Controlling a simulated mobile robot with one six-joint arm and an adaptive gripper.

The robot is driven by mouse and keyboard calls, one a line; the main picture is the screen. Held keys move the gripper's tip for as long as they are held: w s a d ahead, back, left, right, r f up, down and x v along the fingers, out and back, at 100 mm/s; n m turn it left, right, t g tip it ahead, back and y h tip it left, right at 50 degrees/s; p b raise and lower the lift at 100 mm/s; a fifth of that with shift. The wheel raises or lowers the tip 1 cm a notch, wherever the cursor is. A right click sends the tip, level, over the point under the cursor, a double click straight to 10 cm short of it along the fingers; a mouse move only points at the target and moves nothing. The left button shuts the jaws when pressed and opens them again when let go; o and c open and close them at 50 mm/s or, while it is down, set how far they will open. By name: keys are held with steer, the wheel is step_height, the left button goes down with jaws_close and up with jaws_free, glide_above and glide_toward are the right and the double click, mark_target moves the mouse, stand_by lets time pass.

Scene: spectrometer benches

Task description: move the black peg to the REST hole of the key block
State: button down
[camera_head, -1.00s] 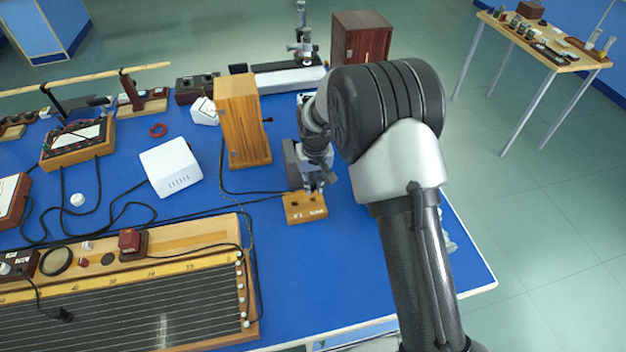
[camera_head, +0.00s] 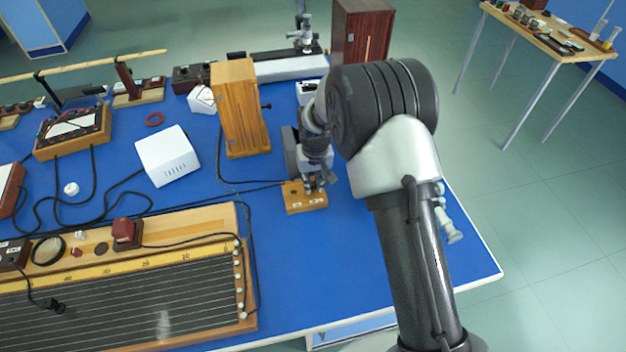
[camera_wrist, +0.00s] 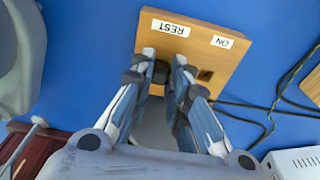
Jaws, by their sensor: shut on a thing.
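The key block (camera_wrist: 205,55) is a light wooden block with white REST and ON labels in the wrist view. It also shows on the blue bench in the head view (camera_head: 303,205). My gripper (camera_wrist: 164,60) is shut on the black peg (camera_wrist: 160,74), a dark piece mostly hidden between the fingers. The fingers are over the REST side of the block. The ON hole (camera_wrist: 206,76) shows dark and empty beside them. The REST hole is hidden behind peg and fingers, so I cannot tell how far the peg is in it.
A tall wooden box (camera_head: 233,110) stands left of my arm. A white box (camera_head: 168,156) and a long wire board (camera_head: 130,290) lie further left. Black cables (camera_wrist: 240,112) run near the block. The bench right of the block is clear.

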steer(key=c, duration=1.4)
jaws_free()
steer(key=shift+c, duration=0.2)
step_height(320, 180, up, 12)
steer(key=s, duration=0.1)
steer(key=shift+s+d, duration=0.2)
